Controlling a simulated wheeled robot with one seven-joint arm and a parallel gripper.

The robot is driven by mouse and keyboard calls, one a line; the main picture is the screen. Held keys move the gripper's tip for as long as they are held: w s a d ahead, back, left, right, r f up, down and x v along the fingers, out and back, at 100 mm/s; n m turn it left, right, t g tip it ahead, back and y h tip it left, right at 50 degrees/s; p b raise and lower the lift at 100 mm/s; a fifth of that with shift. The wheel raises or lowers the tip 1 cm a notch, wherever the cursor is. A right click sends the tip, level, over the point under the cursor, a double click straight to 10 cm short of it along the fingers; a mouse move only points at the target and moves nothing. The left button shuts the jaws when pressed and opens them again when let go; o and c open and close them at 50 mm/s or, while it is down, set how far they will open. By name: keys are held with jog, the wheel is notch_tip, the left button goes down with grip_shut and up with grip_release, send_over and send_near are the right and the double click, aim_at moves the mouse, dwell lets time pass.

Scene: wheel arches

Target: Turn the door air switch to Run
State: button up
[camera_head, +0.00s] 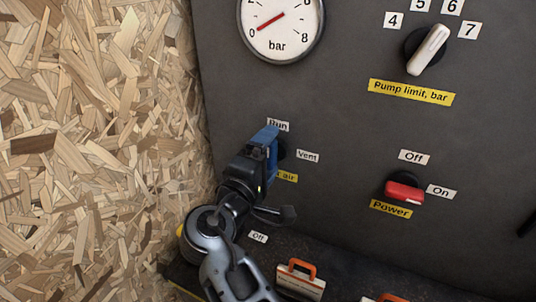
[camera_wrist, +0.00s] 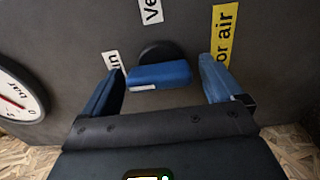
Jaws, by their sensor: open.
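The door air switch has a dark round base (camera_head: 282,150) and a blue bar handle, which shows in the wrist view (camera_wrist: 160,75). The handle lies lengthwise between the Run label (camera_wrist: 112,61) side and the yellow label (camera_wrist: 222,36) side, crosswise to the Vent label (camera_wrist: 151,10). My gripper (camera_head: 270,148) is at the switch and hides most of it in the head view. In the wrist view its blue fingers are open, one beyond each end of the handle, with a visible gap on both sides.
A pressure gauge (camera_head: 281,25) is above, its red needle near 0. The pump limit knob (camera_head: 428,50) is upper right. The red power switch (camera_head: 404,192) is to the right. Orange-handled items (camera_head: 299,277) sit below. A chipboard wall (camera_head: 90,150) stands close on the left.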

jog(key=b+v, duration=0.1)
jog(key=v, duration=0.6)
jog(key=shift+s+a, duration=0.15)
jog(key=shift+s, duration=0.1)
